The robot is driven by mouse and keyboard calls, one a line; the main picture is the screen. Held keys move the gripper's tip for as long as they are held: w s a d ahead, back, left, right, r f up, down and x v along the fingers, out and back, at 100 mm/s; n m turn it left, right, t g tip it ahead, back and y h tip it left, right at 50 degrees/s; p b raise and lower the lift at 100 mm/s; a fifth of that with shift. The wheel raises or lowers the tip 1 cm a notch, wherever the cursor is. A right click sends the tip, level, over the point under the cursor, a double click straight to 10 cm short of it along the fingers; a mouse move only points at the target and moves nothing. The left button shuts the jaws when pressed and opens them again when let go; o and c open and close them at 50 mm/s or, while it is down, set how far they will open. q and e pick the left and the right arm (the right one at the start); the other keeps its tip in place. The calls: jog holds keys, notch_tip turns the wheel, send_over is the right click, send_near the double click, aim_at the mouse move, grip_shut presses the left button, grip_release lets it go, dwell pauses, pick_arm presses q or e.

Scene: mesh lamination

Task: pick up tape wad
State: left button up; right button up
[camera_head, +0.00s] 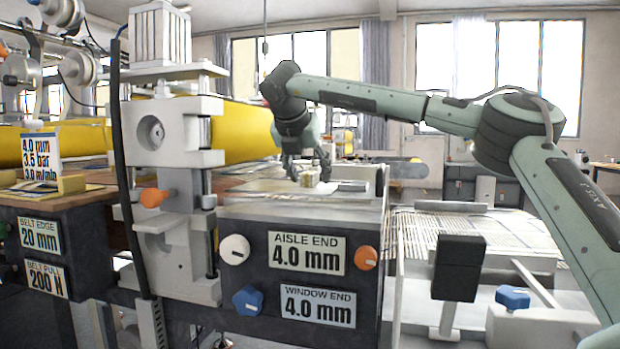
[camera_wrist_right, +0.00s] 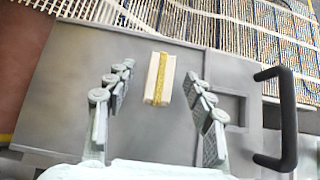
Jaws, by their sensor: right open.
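The tape wad (camera_wrist_right: 159,79), a small cream block with a yellow band along its middle, lies on a flat grey plate (camera_wrist_right: 70,90) in the right wrist view. My right gripper (camera_head: 309,174) is open, pointing down over the top of the dark machine housing in the head view. In the wrist view its two fingers stand on either side of the wad, with a gap to each side. The wad looks not gripped. In the head view the fingers largely hide the wad. My left gripper is not in view.
A black handle (camera_wrist_right: 285,118) stands at the right of the plate in the wrist view. Woven mesh (camera_wrist_right: 240,25) runs beyond the plate. In the head view, a white roller stand (camera_head: 165,130) with a yellow roller (camera_head: 245,132) rises left of the gripper.

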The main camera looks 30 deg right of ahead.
jog(key=shift+c, duration=0.2)
jog(key=c, duration=1)
